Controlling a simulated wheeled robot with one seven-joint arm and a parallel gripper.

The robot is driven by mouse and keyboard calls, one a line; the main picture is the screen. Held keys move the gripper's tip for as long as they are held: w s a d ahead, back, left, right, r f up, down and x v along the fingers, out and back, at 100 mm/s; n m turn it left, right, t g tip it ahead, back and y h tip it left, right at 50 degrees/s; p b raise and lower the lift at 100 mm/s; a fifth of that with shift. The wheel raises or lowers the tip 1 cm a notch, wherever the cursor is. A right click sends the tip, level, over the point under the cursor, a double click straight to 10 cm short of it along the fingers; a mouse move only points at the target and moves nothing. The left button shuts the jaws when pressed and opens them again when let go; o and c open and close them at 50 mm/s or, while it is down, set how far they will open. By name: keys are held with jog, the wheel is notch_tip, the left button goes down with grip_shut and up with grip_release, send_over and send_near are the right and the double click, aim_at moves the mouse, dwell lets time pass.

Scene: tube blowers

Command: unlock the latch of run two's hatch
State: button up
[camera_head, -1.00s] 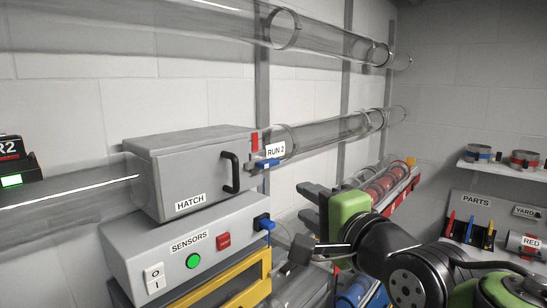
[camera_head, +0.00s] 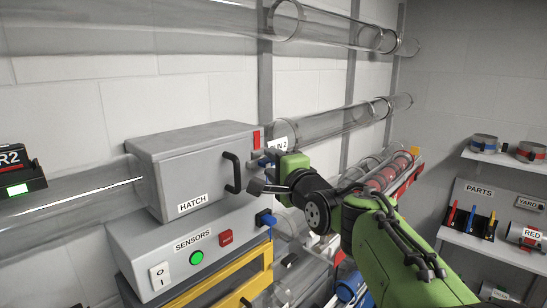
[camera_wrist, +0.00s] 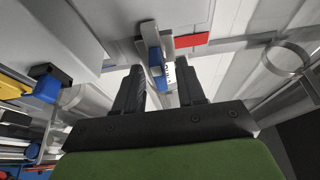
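The grey box labelled HATCH (camera_head: 205,165) is closed, with a black handle (camera_head: 232,173) on its front. The blue latch lever (camera_wrist: 156,62) sits at the hatch's right end beside a red block (camera_wrist: 193,40); in the head view it is mostly hidden by my gripper. My gripper (camera_wrist: 160,75) is open, its two dark fingers apart. The lever shows between and just beyond the fingertips in the wrist view; I cannot tell whether they touch it. In the head view my gripper (camera_head: 262,158) is at the latch, partly covering the RUN 2 label (camera_head: 279,144).
The SENSORS box (camera_head: 195,250) with green and red buttons and a blue plug (camera_head: 265,219) is below the hatch. Clear tubes (camera_head: 335,122) run along the wall. A yellow frame (camera_head: 235,280) stands below. A parts shelf (camera_head: 485,215) is at the right.

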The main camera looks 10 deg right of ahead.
jog(key=shift+w, duration=0.25)
jog(key=shift+s, duration=0.15)
grip_shut()
